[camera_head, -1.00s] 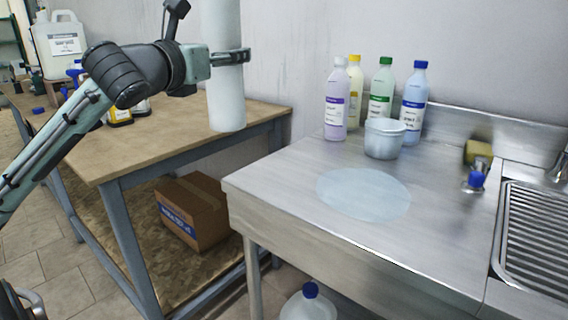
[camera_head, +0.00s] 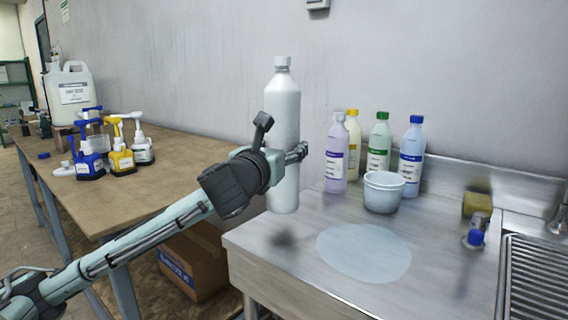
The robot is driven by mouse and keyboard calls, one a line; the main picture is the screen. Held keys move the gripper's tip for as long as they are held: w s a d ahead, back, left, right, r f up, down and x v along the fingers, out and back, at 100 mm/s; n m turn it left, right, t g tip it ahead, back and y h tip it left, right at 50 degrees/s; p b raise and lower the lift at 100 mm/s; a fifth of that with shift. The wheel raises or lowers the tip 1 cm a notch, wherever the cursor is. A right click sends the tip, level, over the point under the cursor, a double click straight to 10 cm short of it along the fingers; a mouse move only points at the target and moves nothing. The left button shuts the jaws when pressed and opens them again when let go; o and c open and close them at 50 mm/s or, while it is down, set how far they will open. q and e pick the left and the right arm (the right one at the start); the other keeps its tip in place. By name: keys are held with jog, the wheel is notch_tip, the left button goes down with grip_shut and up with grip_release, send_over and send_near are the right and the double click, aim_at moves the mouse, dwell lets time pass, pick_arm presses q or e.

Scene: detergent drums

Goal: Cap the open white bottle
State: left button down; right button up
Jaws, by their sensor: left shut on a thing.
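A tall plain white bottle (camera_head: 284,110) is held upright, its base a little above the left end of the steel counter (camera_head: 300,270). My left gripper (camera_head: 300,152) is shut around the bottle's middle. The bottle's top is white; I cannot tell if that is a bare neck or a white cap. A small blue cap-like piece (camera_head: 475,238) is on the counter at the right, in front of a small greyish object. My right gripper is not in view.
A white tub (camera_head: 384,192) stands on the counter before several bottles with coloured caps, including a purple-labelled one (camera_head: 336,155). A pale round mat (camera_head: 363,252) lies clear in front. A yellow sponge (camera_head: 477,204) is near the sink (camera_head: 530,275). Spray bottles (camera_head: 121,160) stand on the wooden bench.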

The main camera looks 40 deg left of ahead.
pick_arm(q)
jog(key=shift+w+d+r, duration=0.1)
jog(key=shift+d+r, duration=0.05)
jog(key=shift+f, duration=2.05)
jog(key=shift+f, duration=0.1)
jog(key=shift+c, duration=2.1)
grip_release()
jog(key=shift+f, duration=0.15)
